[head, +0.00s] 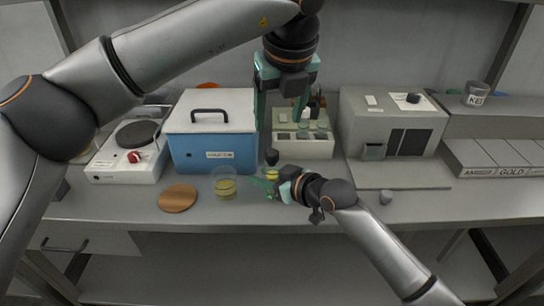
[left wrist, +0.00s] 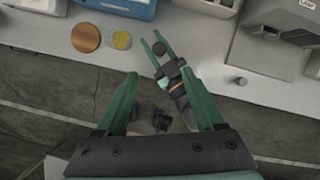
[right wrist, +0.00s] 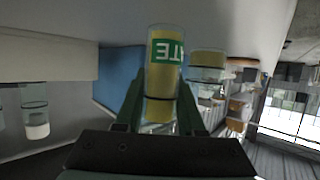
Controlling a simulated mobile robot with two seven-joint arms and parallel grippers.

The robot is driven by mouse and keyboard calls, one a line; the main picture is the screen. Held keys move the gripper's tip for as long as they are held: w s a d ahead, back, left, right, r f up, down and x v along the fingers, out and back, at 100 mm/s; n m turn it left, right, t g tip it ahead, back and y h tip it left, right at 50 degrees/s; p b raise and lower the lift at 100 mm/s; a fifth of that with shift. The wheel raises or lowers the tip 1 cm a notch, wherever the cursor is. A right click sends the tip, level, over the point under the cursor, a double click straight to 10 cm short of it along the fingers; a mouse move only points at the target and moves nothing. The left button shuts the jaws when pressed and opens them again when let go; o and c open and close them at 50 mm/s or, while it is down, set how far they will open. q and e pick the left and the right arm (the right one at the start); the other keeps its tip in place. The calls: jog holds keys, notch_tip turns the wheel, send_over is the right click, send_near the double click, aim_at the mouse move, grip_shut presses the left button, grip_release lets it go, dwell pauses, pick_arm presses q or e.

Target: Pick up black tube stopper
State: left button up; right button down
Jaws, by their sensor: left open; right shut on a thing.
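A black tube stopper (head: 272,156) tops a clear tube with yellow contents (head: 272,174); in the left wrist view the stopper (left wrist: 159,47) is a dark disc. My right gripper (head: 268,182) is shut on the tube at the bench front. In the right wrist view the tube (right wrist: 162,62) has a green label ending in "TE", and the stopper cannot be made out. My left gripper (head: 279,114) is open and empty, pointing down above the stopper, apart from it. In the left wrist view the stopper lies beyond its fingertips (left wrist: 160,75).
A beaker of yellow liquid (head: 225,187) and a brown disc (head: 178,198) stand left of the tube. Behind are a blue box (head: 210,140) and a cream rack (head: 303,148). A grey machine (head: 395,120) and a small grey cylinder (head: 386,197) are to the right.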

aim_at(272, 152)
pick_arm(q)
jog(key=shift+m, duration=0.4)
jog(key=x, duration=1.1)
jog(key=shift+w+a+f, duration=0.15)
jog(key=shift+w+f, duration=0.05)
jog(key=shift+w, duration=0.15)
grip_shut()
